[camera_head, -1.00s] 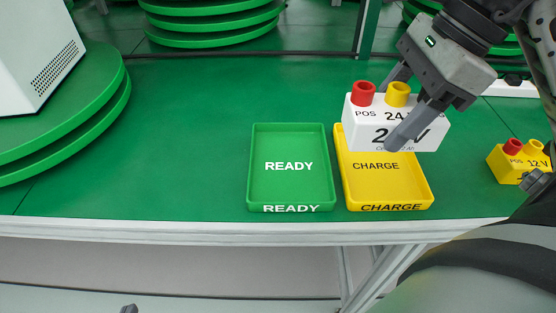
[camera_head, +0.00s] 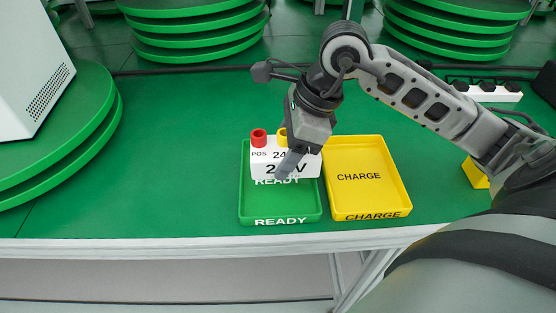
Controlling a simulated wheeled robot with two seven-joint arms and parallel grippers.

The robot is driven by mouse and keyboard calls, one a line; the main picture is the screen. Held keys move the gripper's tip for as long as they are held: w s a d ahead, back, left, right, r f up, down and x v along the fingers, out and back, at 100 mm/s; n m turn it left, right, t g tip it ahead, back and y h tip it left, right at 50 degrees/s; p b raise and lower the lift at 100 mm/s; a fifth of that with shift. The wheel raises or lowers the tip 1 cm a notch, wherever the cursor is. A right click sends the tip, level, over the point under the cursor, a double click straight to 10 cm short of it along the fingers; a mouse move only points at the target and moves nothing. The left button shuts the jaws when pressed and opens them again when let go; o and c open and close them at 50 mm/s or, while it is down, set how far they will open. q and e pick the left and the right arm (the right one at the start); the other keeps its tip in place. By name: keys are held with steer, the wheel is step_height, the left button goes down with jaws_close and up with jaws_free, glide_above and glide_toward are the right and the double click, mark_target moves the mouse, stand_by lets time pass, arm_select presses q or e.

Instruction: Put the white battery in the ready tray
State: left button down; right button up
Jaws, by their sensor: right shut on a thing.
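The white battery (camera_head: 262,170), marked 24 V, has a red and a yellow terminal on top. My right gripper (camera_head: 287,163) is shut on it, with one finger across its front face. The battery is upright over the back half of the green ready tray (camera_head: 281,213) and covers part of the tray's label. I cannot tell whether it touches the tray floor. The yellow charge tray (camera_head: 368,196) is empty, just right of the ready tray. My left gripper is not in view.
A yellow battery (camera_head: 474,173) sits at the right, mostly hidden behind my right arm. A white box-shaped unit (camera_head: 35,60) stands on a green turntable (camera_head: 90,130) at the left. Stacked green discs (camera_head: 200,30) and a white power strip (camera_head: 485,92) are at the back. The green table left of the trays is clear.

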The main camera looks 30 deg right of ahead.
mark_target(277, 163)
steer(key=shift+w+a+f, duration=0.25)
steer(key=shift+w+f, duration=0.15)
steer(key=shift+f, duration=0.05)
step_height(277, 163, down, 3)
steer(key=shift+w+a+f, duration=0.1)
steer(key=shift+w, duration=0.05)
steer(key=shift+f, duration=0.15)
steer(key=shift+f+b, duration=0.15)
steer(key=shift+b, duration=0.15)
steer(key=o, duration=1.5)
steer(key=shift+c, duration=0.2)
